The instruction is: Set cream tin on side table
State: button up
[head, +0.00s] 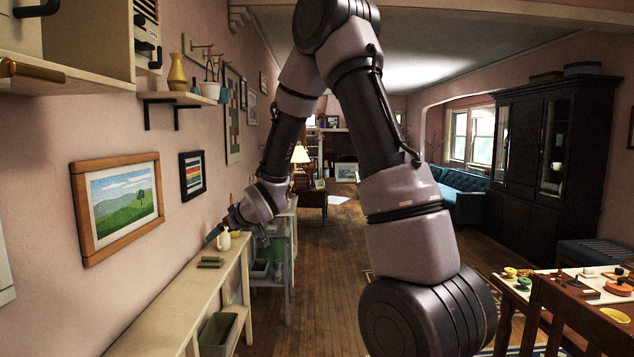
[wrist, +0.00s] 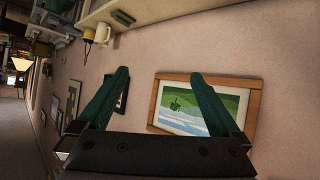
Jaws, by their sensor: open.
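I cannot make out a tin for certain. A cream jug-like vessel with a handle (head: 223,240) stands on a long, narrow cream table (head: 180,299) along the left wall. It also shows in the wrist view (wrist: 102,33). I cannot tell whether this long table is the side table. My gripper (head: 213,234) is at the end of my extended arm, near the wall and close to the vessel in the picture. In the wrist view its two green fingers (wrist: 158,75) are spread apart with nothing between them, facing the wall with pictures.
A small dark green object (head: 210,262) lies on the long table, and a green bin (head: 218,331) sits below. A wall shelf (head: 184,97) holds vases and a pot. A game table (head: 541,292) with a chair stands at right. The wooden floor in the middle is clear.

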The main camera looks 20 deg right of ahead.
jog(key=s+d+r+m+g+h, duration=0.1)
jog(key=s+d+r+m+h, duration=0.4)
jog(key=s+d+r, duration=0.85)
jog(key=s+r+m+g+y, duration=0.1)
jog(key=s+r+m, duration=0.1)
jog(key=s, duration=0.7)
jog(key=s+r+m+g+y, duration=0.1)
jog(key=s+r+m, duration=0.1)
jog(key=s, duration=0.8)
jog(key=shift+r+m, duration=0.4)
jog(key=shift+m, duration=0.1)
